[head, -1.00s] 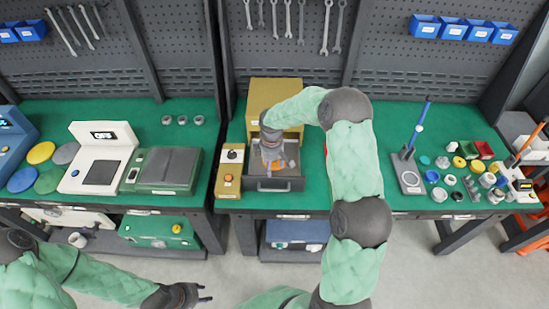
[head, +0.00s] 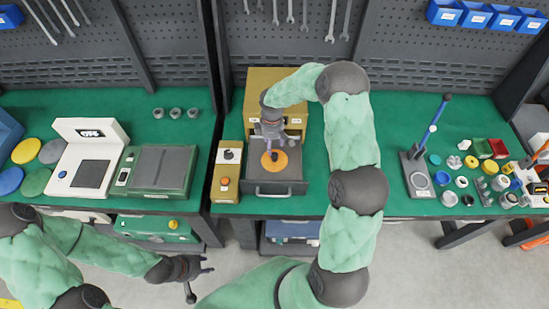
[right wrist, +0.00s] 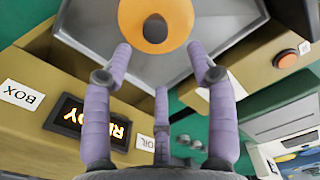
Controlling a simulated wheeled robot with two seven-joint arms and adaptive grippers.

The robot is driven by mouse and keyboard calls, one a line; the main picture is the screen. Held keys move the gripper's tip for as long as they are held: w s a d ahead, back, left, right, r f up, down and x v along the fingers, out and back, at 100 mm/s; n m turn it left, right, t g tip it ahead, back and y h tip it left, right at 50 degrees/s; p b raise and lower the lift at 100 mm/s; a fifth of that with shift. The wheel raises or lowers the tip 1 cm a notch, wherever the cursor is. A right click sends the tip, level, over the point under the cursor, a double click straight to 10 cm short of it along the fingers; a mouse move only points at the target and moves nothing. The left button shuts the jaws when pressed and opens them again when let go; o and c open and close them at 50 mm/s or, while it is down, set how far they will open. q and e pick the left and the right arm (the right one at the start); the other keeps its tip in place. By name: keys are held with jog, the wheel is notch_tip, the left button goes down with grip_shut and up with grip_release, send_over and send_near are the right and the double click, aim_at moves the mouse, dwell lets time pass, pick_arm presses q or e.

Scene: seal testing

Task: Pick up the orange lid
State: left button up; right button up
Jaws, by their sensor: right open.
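The orange lid (head: 281,163), a round disc with a dark knob at its middle, lies in the grey pulled-out tray (head: 290,188) of the yellow box (head: 257,90). In the right wrist view the lid (right wrist: 136,18) is at the top edge, partly cut off. My right gripper (head: 271,143) is over the back part of the lid. Its three purple fingers (right wrist: 160,62) are spread and empty, and the lid lies beyond their tips. My left gripper (head: 206,272) is in front of the bench, far from the lid, with fingers apart and empty.
A yellow control box (head: 226,170) with an orange button stands left of the tray. A lit READY display (right wrist: 95,125) is on the yellow box. A stand with a blue lever (head: 417,172) and several small parts are at the right. Green bench top right of the tray is clear.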

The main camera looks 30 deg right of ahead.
aim_at(274, 154)
notch_tip(274, 154, down, 3)
jog(key=shift+w+d+f, duration=0.1)
jog(key=shift+d+f, duration=0.05)
jog(key=shift+f, duration=0.5)
notch_tip(274, 154, down, 4)
jog(key=shift+d, duration=0.1)
grip_shut()
